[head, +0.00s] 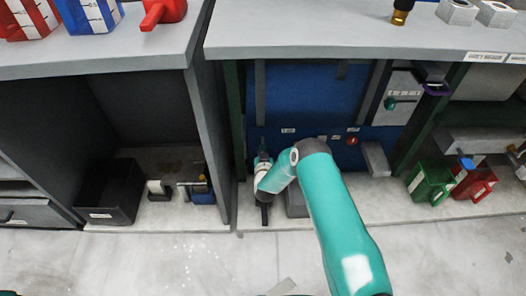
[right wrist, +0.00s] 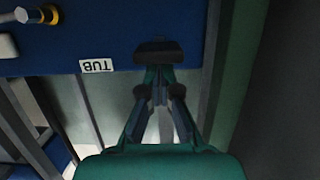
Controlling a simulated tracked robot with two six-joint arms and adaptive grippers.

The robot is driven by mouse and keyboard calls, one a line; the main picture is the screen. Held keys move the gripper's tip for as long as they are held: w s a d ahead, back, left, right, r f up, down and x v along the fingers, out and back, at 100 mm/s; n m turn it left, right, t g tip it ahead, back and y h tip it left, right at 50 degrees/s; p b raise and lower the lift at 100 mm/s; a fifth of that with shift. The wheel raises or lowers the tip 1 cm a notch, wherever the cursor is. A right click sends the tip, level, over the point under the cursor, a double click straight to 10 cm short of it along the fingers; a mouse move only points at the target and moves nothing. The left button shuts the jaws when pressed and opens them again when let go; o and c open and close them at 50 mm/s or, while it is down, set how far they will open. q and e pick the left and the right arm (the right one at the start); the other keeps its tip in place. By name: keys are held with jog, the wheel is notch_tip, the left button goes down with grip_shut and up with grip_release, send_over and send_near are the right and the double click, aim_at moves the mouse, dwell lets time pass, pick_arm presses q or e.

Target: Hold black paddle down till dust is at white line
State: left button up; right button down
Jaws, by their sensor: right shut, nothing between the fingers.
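The black paddle (right wrist: 158,50) shows in the right wrist view as a dark, flat-ended piece on the blue press front, right of the TUB label (right wrist: 97,66). My right gripper (right wrist: 158,75) is shut with nothing held. Its fingertips overlap the paddle's lower edge in the picture; I cannot tell whether they touch it. In the head view my right gripper (head: 263,153) is at the lower left of the blue press (head: 310,95), and the paddle cannot be made out there. I cannot make out the dust or the white line.
A black bin (head: 110,205) and a tape-like roll (head: 157,188) stand in the left bay. A green container (head: 428,180) and a red one (head: 474,182) stand at right. A grey divider (head: 205,110) is close left of my right gripper. The floor in front is mostly clear.

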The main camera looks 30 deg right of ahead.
jog(key=shift+f+b, duration=1.35)
jog(key=shift+f, duration=0.2)
jog(key=shift+r, duration=0.1)
jog(key=shift+s+f, duration=0.25)
jog(key=shift+f, duration=0.05)
dwell(1.0)
jog(key=r+p, duration=0.3)
jog(key=r, duration=0.2)
jog(key=shift+w+r+p, duration=0.2)
jog(key=shift+r+p, duration=0.05)
jog(key=shift+p, duration=0.1)
jog(key=p+v, duration=0.2)
jog(key=v, duration=0.7)
jog(key=shift+s+a+f+p, duration=0.2)
jog(key=shift+s+a+p, duration=0.05)
jog(key=shift+s+p, duration=0.05)
